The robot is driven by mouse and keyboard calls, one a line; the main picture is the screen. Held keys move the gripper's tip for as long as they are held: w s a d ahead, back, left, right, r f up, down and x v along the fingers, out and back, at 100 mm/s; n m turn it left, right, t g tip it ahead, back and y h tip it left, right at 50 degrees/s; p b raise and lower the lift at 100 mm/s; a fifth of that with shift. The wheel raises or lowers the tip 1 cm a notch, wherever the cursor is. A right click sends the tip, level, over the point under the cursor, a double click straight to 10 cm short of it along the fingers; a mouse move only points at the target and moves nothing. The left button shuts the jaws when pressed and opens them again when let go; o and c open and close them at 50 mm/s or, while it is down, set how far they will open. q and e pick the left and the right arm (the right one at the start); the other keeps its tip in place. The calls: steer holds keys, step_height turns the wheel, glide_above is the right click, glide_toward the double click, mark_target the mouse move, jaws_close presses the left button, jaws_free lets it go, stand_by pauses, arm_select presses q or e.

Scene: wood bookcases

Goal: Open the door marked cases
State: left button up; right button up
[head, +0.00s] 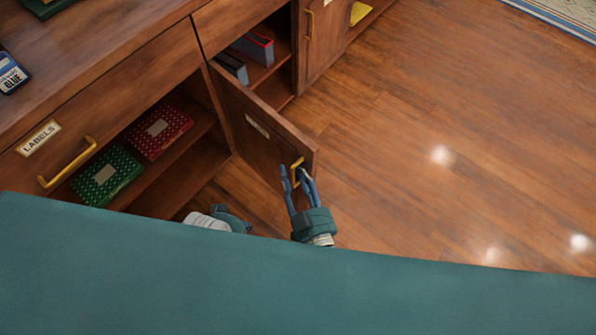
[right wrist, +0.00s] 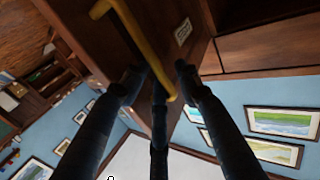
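A wooden cabinet door (head: 262,135) in the head view stands swung open, out from the cabinet front. It bears a pale label (head: 257,126) too small to read, so I cannot tell that it says cases. Its brass handle (right wrist: 135,38) crosses the right wrist view. My right gripper (head: 294,171) is at this handle near the door's free edge. Its dark blue fingers are spread, with the handle's end between them and gaps visible beside it. Whether a finger touches the handle is unclear. My left gripper's fingers do not show.
Green (head: 106,176) and red (head: 160,129) dotted boxes sit on the open shelves left of the door. A drawer marked LABELS (head: 39,139) is above them. More boxes (head: 253,48) stand behind the door. Another door (head: 322,38) is beyond. The floor (head: 430,130) to the right is clear.

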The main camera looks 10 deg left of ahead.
steer(key=shift+w+a+r, duration=0.15)
steer(key=shift+r, duration=0.4)
steer(key=f+v, duration=0.1)
steer(key=v, duration=1.1)
